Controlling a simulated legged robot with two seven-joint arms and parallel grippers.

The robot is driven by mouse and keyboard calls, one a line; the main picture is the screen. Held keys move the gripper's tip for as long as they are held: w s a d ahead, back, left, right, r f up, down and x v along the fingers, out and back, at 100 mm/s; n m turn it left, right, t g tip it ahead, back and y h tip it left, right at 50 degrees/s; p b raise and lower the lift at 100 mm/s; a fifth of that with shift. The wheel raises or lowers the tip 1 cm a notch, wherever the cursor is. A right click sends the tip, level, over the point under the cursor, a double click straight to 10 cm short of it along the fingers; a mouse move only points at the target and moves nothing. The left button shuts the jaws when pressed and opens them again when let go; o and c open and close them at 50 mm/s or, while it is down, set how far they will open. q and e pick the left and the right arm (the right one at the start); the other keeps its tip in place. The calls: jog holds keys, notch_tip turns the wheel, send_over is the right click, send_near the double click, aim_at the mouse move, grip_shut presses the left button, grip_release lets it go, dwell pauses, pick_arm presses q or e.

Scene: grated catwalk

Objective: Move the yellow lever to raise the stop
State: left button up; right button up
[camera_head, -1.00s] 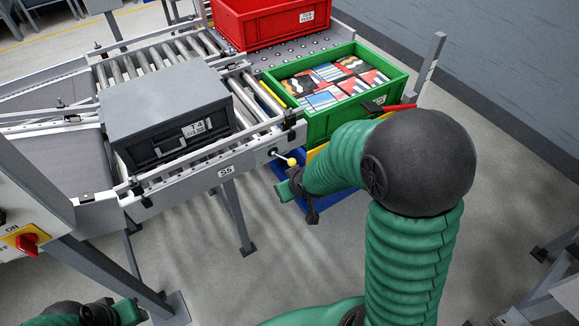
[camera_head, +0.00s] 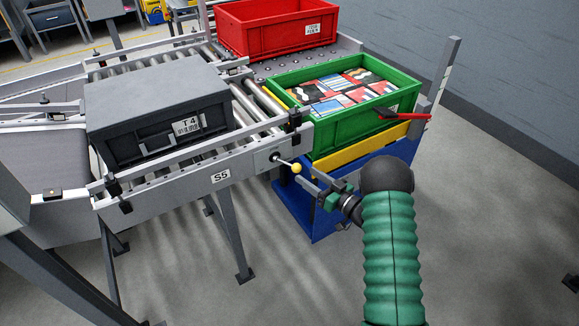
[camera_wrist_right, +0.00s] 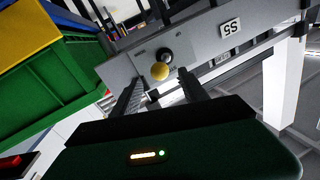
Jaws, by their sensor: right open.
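The yellow lever knob (camera_head: 296,168) sits on a short metal rod that sticks out from the side plate of the conveyor (camera_head: 232,165), near the S5 label. In the right wrist view the round yellow knob (camera_wrist_right: 160,71) shows between the fingertips, with its dark pivot behind it. My right gripper (camera_head: 309,184) is open, its two fingers pointing at the knob; I cannot tell whether they touch it. In the wrist view the right gripper (camera_wrist_right: 161,82) has one finger on each side of the knob. I cannot make out the stop for certain. My left gripper is not in view.
A dark grey crate marked T4 (camera_head: 150,145) stands on the rollers. A green crate (camera_head: 345,133) of patterned boxes stands right of the lever, above a blue and yellow stand (camera_head: 310,222). A red crate (camera_head: 275,38) is behind. A red handle (camera_head: 404,116) is near the green crate.

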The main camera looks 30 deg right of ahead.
aim_at(288, 164)
jog(key=b+x, duration=0.1)
jog(key=x, duration=0.8)
jog(key=shift+w+d, duration=0.1)
jog(key=shift+c, duration=0.4)
grip_shut()
